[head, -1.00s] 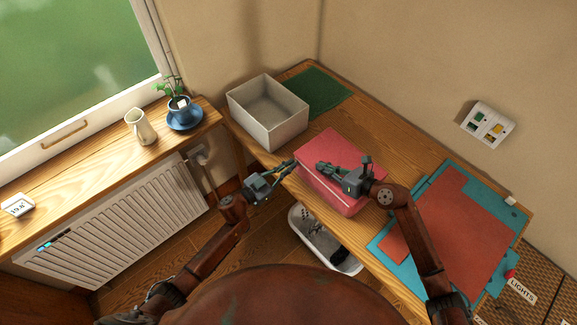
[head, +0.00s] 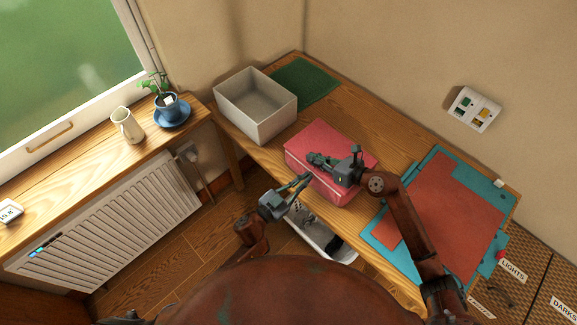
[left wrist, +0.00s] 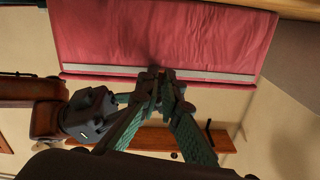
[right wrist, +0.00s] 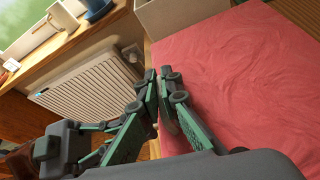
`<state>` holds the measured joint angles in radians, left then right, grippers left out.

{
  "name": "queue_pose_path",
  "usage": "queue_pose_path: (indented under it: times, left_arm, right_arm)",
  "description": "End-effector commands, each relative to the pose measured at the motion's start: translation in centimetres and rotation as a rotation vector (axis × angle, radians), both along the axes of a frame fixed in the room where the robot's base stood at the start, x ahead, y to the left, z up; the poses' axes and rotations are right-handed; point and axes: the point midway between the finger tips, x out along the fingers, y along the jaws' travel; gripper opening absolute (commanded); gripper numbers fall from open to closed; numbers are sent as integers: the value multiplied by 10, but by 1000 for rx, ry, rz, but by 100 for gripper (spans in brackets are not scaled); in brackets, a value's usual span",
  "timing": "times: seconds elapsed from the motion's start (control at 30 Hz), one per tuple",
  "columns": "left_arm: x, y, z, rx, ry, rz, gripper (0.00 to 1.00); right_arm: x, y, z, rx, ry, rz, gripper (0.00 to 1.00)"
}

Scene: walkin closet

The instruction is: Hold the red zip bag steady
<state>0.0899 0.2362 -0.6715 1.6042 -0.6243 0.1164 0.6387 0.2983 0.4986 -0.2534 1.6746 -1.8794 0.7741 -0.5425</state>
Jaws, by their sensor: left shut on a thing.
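The red zip bag (head: 325,140) lies flat on the wooden table with a pale zip line along its front side. My left gripper (head: 306,180) is at the middle of that front side. In the left wrist view, its fingertips (left wrist: 160,76) are shut at the pale zip line (left wrist: 215,75); the small piece between them, apparently the zip pull, is hidden. My right gripper (head: 312,158) is over the bag's top near its front left edge. In the right wrist view its fingertips (right wrist: 160,75) are close together at the edge of the red top (right wrist: 240,70), with nothing visible between them.
A grey open box (head: 255,110) and a green mat (head: 305,80) are behind the bag. A teal mat (head: 440,165) with red sheets lies to the right. A white bin (head: 325,243) is below the table's front edge. Radiator and windowsill are at left.

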Motion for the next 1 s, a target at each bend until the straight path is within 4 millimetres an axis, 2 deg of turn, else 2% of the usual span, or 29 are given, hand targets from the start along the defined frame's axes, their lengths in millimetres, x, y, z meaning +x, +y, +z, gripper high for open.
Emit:
queue_pose_path:
  times: [0.1,0.4,0.6,1.0]
  left_arm:
    - [-27,-26,-1,-4,6,0,0]
    - [-69,-70,-2,0,5,2,0]
    - [-81,-81,-2,3,4,2,0]
    - [-82,-83,-1,3,3,2,0]
  right_arm:
    - [1,-1,0,-1,0,-2,0]
    - [1,-1,0,-1,0,-3,0]
    - [1,-1,0,-1,0,-3,0]
    - [1,-2,0,-1,0,-3,0]
